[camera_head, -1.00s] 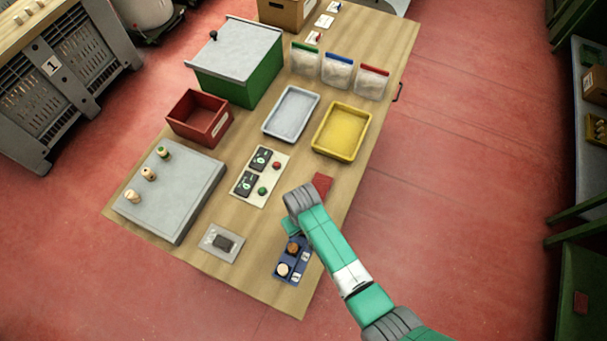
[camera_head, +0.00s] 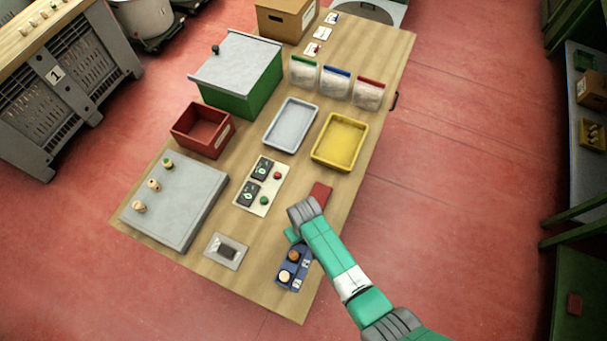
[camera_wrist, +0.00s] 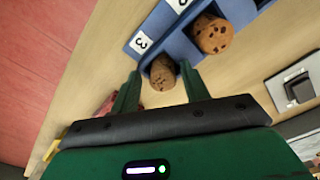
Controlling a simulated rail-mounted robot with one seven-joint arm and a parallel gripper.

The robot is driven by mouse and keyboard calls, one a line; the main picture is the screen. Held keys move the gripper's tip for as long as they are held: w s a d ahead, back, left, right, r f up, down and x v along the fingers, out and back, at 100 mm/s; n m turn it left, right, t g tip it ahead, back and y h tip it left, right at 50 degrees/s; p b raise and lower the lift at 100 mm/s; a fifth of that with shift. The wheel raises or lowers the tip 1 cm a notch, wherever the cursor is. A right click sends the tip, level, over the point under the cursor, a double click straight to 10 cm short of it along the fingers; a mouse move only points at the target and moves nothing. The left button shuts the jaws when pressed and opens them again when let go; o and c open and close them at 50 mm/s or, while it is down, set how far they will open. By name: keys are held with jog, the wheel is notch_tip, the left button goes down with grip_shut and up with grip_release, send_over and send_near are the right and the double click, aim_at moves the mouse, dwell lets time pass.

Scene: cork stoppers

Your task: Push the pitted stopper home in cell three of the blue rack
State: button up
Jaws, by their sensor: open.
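The blue rack (camera_head: 283,284) stands at the table's near end; in the wrist view its wall (camera_wrist: 178,42) and a "3" label show. A pitted, dark-specked cork stopper (camera_wrist: 162,73) is at the cell by the "3" label. My gripper (camera_wrist: 160,80) is open, with its fingers either side of this stopper; I cannot tell whether they touch it or how deep it sits. Another brown stopper with large dark pits (camera_wrist: 211,34) stands in the neighbouring cell. In the head view, my gripper (camera_head: 292,236) hides the rack's far end.
A grey card with a dark pad (camera_head: 227,250) lies left of the rack. A panel with green and red buttons (camera_head: 262,186) and a red block (camera_head: 320,193) lie beyond. A grey board (camera_head: 185,210) holds several stoppers. Trays and bins stand further back.

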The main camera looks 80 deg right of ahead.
jog(key=r+p, duration=0.1)
jog(key=r, duration=0.1)
jog(key=r+p, duration=0.3)
jog(key=r, duration=0.1)
jog(key=shift+w+a, duration=0.1)
jog(key=shift+w, duration=0.15)
jog(key=shift+r+p, duration=0.35)
jog(key=shift+r, duration=0.55)
